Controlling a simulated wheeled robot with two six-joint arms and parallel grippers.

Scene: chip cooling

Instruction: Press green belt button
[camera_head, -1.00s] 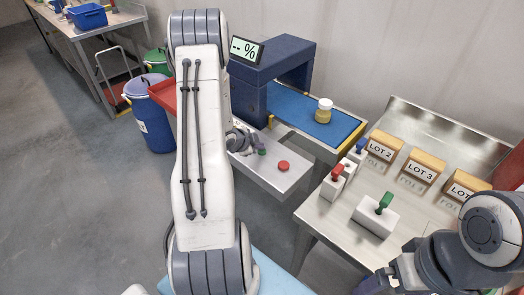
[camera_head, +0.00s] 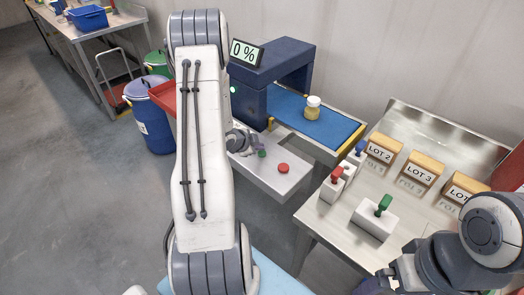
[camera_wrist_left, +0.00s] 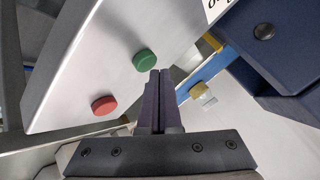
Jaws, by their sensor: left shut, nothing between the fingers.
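The green button (camera_head: 262,153) sits on the sloped grey panel beside the belt, left of the red button (camera_head: 283,168). My left gripper (camera_head: 250,143) is shut and empty, close beside the green button. In the left wrist view the shut fingertips (camera_wrist_left: 159,72) lie just by the green button (camera_wrist_left: 145,61), and the red button (camera_wrist_left: 104,105) is farther left. I cannot tell whether the tips touch the green button. The blue belt (camera_head: 335,128) carries a jar with a white lid (camera_head: 312,107). My right arm shows at the lower right, but its gripper is out of view.
A dark blue arch (camera_head: 270,65) spans the belt, with a display (camera_head: 246,53) reading 0 % and a lit green lamp (camera_head: 233,90). Blue and green bins stand at left.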

